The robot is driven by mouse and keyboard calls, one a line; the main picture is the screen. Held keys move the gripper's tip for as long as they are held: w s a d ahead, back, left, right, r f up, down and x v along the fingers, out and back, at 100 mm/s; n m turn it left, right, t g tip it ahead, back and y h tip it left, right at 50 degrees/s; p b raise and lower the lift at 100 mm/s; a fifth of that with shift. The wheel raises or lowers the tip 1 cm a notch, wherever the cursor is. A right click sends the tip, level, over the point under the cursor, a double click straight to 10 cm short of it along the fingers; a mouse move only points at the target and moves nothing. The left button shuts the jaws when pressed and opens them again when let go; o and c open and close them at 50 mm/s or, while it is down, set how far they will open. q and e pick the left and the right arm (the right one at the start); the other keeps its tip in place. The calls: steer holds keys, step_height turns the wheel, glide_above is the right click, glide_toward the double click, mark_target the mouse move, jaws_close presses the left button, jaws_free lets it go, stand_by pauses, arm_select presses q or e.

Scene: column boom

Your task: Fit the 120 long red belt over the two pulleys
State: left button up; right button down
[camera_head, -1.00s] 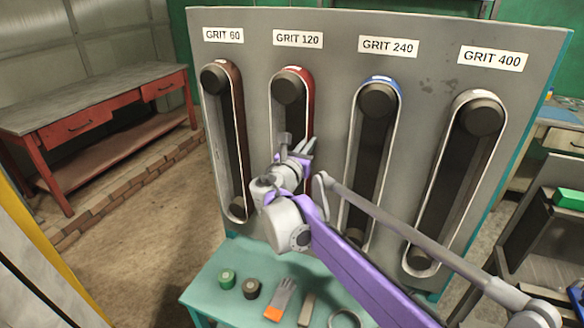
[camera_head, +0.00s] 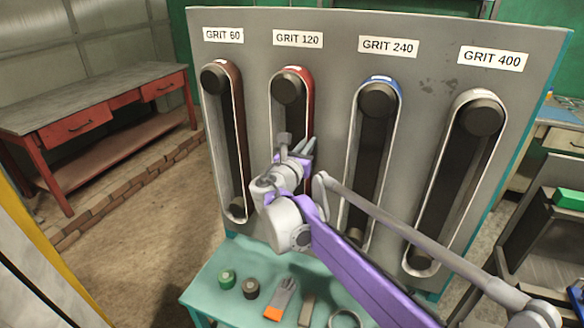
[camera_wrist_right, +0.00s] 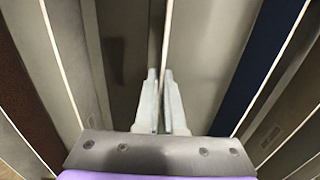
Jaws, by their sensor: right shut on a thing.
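The red belt (camera_head: 307,90) hangs on the grey panel under the GRIT 120 label (camera_head: 298,39). It curves over the dark upper pulley (camera_head: 287,92). Its lower part and the lower pulley are hidden behind my right arm. My right gripper (camera_head: 310,146) is at the belt's right-hand run, below the upper pulley, shut on the belt. In the right wrist view the two fingertips (camera_wrist_right: 160,72) close on a thin strip seen edge-on, which runs upward. Whether the belt goes around the lower pulley cannot be seen. My left gripper is not in view.
Brown (camera_head: 238,100), blue (camera_head: 395,95) and pale grey (camera_head: 497,130) belts hang on neighbouring pulley pairs. A teal table (camera_head: 205,292) below holds rolls, a glove (camera_head: 282,297) and a ring. A red workbench (camera_head: 85,123) stands left. Floor left of the panel is clear.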

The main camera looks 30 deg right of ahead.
steer(key=shift+r+p, duration=0.3)
steer(key=shift+r, duration=0.1)
stand_by(0.6)
steer(key=shift+s+a, duration=0.1)
steer(key=v, duration=0.9)
steer(key=shift+s+a, duration=0.25)
stand_by(1.6)
stand_by(0.6)
